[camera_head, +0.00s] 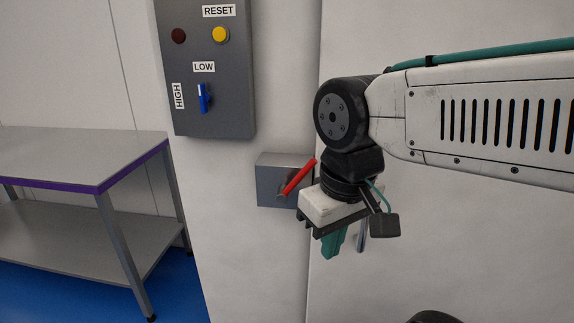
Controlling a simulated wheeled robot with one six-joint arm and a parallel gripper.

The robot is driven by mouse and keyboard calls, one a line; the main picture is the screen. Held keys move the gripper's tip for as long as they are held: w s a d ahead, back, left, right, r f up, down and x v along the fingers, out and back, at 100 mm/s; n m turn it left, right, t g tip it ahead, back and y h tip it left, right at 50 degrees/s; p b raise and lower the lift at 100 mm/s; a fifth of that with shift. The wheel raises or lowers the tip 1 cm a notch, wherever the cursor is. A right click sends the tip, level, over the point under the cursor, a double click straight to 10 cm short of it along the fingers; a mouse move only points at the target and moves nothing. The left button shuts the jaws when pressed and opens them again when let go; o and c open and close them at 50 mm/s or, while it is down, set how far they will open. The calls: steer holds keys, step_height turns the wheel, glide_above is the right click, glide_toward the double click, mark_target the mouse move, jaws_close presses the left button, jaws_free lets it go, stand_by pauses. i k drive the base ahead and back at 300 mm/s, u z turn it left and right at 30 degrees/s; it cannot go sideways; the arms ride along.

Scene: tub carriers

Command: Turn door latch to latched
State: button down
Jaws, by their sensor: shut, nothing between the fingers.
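The door latch is a grey box (268,188) on the white wall, with a red lever (299,177) slanting up to the right from a pivot on its face. No mark shows which position is latched. My gripper (333,245) has teal fingers that point down and are shut and empty. It is just right of and below the lever, and its white body covers the box's lower right corner. I cannot tell whether it touches the lever. A vertical metal door handle (362,236) shows partly behind my gripper.
A grey control panel (215,110) is above left, with a yellow RESET button (220,34), a dark red lamp (178,36) and a blue switch (205,98). A grey table (80,160) with a lower shelf stands at the left. Blue floor (175,285) is open between table and wall.

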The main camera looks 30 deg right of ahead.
mark_target(285, 189)
steer(key=k, duration=1.25)
steer(key=u, duration=0.7)
steer(key=i, duration=1.4)
steer(key=z, duration=0.9)
